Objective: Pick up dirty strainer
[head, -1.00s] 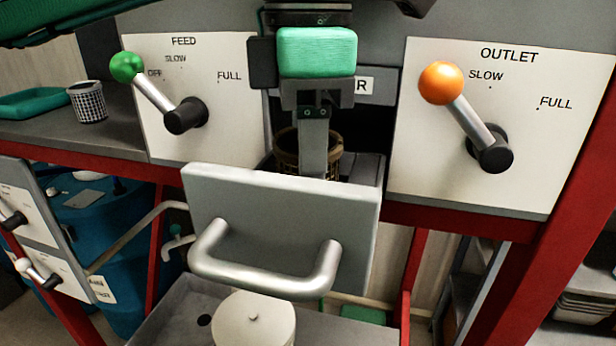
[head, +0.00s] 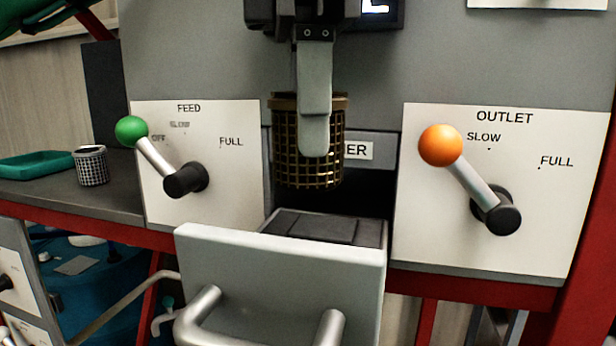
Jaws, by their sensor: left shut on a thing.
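The dirty strainer (head: 290,165) is a brown-gold mesh basket with a solid rim. It hangs upright above the open strainer drawer (head: 275,262), apart from it. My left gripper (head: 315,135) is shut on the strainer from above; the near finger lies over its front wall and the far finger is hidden. The drawer is pulled out, with a pale front plate, a handle and a dark inside. My right gripper is not in view.
The green-knobbed feed lever (head: 158,157) is at the left and the orange-knobbed outlet lever (head: 468,178) at the right. A clean-looking grey mesh strainer (head: 91,168) and a green tray (head: 35,164) stand on the left shelf.

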